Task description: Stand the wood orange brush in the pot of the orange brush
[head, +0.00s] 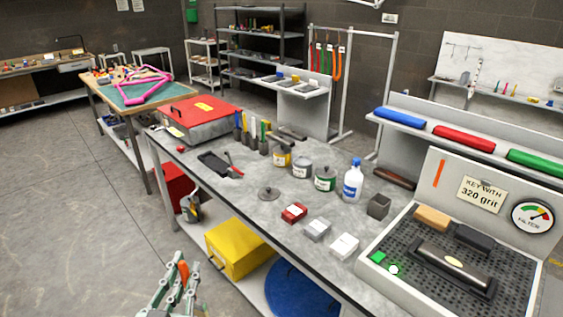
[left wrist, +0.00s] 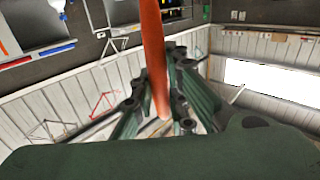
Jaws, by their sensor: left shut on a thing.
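My left gripper (head: 178,280) is at the bottom left of the head view, over the floor in front of the bench. It is shut on an orange brush (head: 184,270), of which only a short orange piece shows there. In the left wrist view the brush's long orange shaft (left wrist: 154,55) runs up from between the fingers (left wrist: 160,95) and out of the top edge. An empty-looking dark square pot (head: 378,208) stands on the bench left of the spray booth. Several dark pots (head: 250,138) with coloured brushes stand by the red case. Which pot belongs to the orange brush is unclear. My right gripper is out of view.
The booth's perforated tray (head: 405,250) is at right, below a panel with an orange stripe (head: 440,173). Floor at left is clear.

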